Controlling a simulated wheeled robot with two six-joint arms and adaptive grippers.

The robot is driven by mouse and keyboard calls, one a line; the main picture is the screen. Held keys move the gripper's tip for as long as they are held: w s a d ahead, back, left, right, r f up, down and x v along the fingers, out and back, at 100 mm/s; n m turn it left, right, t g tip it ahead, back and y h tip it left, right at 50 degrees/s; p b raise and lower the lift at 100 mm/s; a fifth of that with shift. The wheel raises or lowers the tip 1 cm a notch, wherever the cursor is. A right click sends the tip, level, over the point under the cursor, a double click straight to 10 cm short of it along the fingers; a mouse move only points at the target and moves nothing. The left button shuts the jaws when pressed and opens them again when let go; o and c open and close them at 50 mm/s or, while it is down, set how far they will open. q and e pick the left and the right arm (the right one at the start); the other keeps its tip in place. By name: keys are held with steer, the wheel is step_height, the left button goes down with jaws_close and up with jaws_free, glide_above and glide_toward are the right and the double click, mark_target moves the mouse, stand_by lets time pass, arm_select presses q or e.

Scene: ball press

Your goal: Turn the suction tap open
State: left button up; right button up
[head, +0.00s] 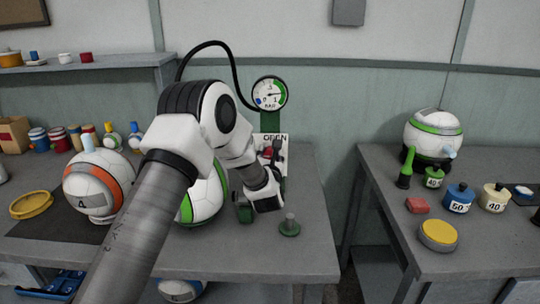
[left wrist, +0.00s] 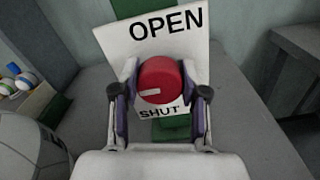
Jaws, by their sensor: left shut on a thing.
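The suction tap is a red round knob (left wrist: 160,78) on a white plate (left wrist: 108,38) marked OPEN at the top and SHUT at the bottom. A pale mark on the knob lies toward its left side, between the two words. My left gripper (left wrist: 160,95) is shut on the knob, one finger on each side of it. In the head view the left gripper (head: 272,153) reaches the plate from the front, and my arm hides much of the stand. My right gripper is not in view.
A round gauge (head: 270,93) with a black hose stands above the plate. A white and orange ball (head: 92,182) and a white and green ball (head: 205,195) sit left of it. A small green-based post (head: 289,226) stands in front. A right-hand table (head: 390,185) holds weights.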

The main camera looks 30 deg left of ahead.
arm_select(q)
steer(key=shift+f+m+b, duration=0.2)
steer(key=shift+m+b, duration=0.7)
steer(key=shift+m, duration=0.1)
steer(key=shift+m+b, duration=0.8)
steer(key=shift+m, duration=0.4)
steer(key=m+b, duration=0.1)
steer(key=m, duration=0.1)
steer(key=shift+d+m, duration=0.1)
steer(key=shift+m, duration=0.3)
steer(key=m+b, duration=0.1)
steer(key=m, duration=0.1)
steer(key=shift+m, duration=0.3)
steer(key=m, duration=0.3)
steer(key=shift+m, duration=2.6)
